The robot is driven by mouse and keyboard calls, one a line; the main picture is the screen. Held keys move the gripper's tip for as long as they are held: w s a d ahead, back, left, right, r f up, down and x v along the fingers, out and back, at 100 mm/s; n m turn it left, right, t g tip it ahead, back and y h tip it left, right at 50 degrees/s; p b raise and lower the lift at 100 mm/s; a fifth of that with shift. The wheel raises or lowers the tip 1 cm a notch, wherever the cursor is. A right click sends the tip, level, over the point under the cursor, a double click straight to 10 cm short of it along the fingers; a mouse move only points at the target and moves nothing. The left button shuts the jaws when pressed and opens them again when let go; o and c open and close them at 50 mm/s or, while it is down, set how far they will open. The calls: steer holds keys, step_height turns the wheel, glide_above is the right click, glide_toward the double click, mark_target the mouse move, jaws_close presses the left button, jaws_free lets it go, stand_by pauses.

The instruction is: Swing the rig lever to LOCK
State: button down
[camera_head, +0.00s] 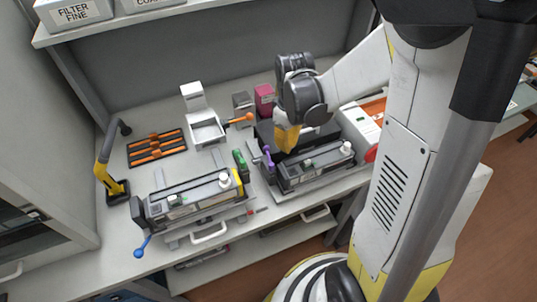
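Three coloured lever-like handles show: one with a blue knob (141,248) at the front left of the near-left cartridge rig (190,200), one with an orange grip (240,118) by a white stand, and a purple one (267,155) at the left of the right-hand rig (315,170). No LOCK mark is readable, so I cannot tell which is the rig lever. My gripper (286,143), below my dark wrist, hangs near the purple handle, above the rear of the right-hand rig. Its fingers are too small to judge, and I cannot tell if it touches anything.
A black tray with orange strips (156,147) and a yellow-and-black upright tool (110,175) stand at the left. A white stand (205,128) and a magenta box (265,98) are at the back. A white and orange device (360,122) stands at the right.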

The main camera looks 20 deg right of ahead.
steer(key=shift+s+d, duration=0.15)
steer(key=shift+s, duration=0.2)
steer(key=shift+s, duration=0.15)
steer(key=shift+s+d, duration=0.1)
steer(key=shift+s, duration=0.25)
steer(key=shift+s, duration=0.1)
stand_by(0.4)
steer(key=shift+s, duration=0.45)
step_height(320, 180, up, 7)
steer(key=p, duration=0.5)
stand_by(0.4)
